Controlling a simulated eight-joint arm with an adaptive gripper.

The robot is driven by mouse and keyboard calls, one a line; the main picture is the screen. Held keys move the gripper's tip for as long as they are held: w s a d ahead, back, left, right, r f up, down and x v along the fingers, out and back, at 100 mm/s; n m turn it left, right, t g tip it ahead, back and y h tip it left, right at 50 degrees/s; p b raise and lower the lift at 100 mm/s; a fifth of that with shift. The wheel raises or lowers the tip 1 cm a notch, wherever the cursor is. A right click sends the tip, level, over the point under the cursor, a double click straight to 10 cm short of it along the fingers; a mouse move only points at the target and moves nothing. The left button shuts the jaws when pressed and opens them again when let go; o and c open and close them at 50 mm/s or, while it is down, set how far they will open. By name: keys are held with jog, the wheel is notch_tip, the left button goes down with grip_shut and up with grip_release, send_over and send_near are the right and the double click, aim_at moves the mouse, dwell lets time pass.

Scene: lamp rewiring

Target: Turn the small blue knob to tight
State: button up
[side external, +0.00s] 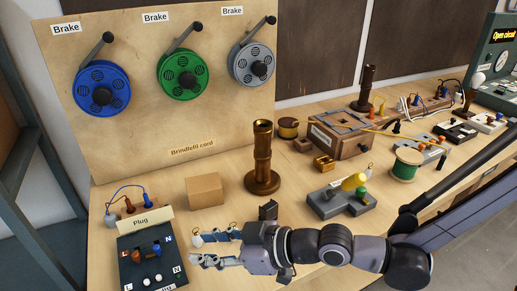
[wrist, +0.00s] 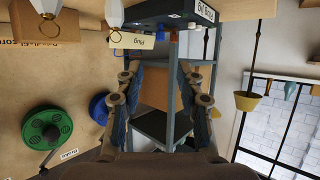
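The plug unit (side external: 140,270) is a dark box at the front left in the side view, with L and N marks. A small blue knob (side external: 157,247) stands on it beside the N mark, next to an orange-brown knob (side external: 138,253). My gripper (side external: 192,250) is open and empty to the right of the blue knob, fingers pointing left toward the box and apart from it. In the wrist view my gripper (wrist: 160,78) shows two spread fingers, and the box (wrist: 170,13) is at the top edge. How tight the knob is cannot be told.
A cardboard-coloured block (side external: 205,191) and a brass lamp stem (side external: 262,160) stand behind my gripper. A plug with wires (side external: 130,203) lies behind the box. A grey fixture with a yellow part (side external: 343,197) is to the right.

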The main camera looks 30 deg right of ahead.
aim_at(171, 254)
jog(key=w+f, duration=0.1)
jog(key=w+d+f+n+g, duration=0.1)
jog(key=w+f+g, duration=0.1)
jog(key=shift+d, duration=0.35)
jog(key=shift+w+d+n+g, duration=0.15)
jog(key=shift+w+n+g, duration=0.25)
jog(key=shift+n+g, duration=0.15)
jog(key=shift+w+d+r+n+g+y, duration=0.1)
jog(key=shift+w+r+n+g+y, duration=0.15)
jog(key=shift+n+g+y, duration=0.3)
jog(key=w+a, duration=0.1)
jog(key=a, duration=0.2)
jog(key=w+a+f+n+y, duration=0.1)
jog(key=a, duration=0.2)
jog(key=w+a+f+n+g+y, duration=0.1)
jog(key=a, duration=0.2)
jog(key=shift+w+a, duration=0.15)
jog(key=shift+w, duration=0.15)
grip_shut()
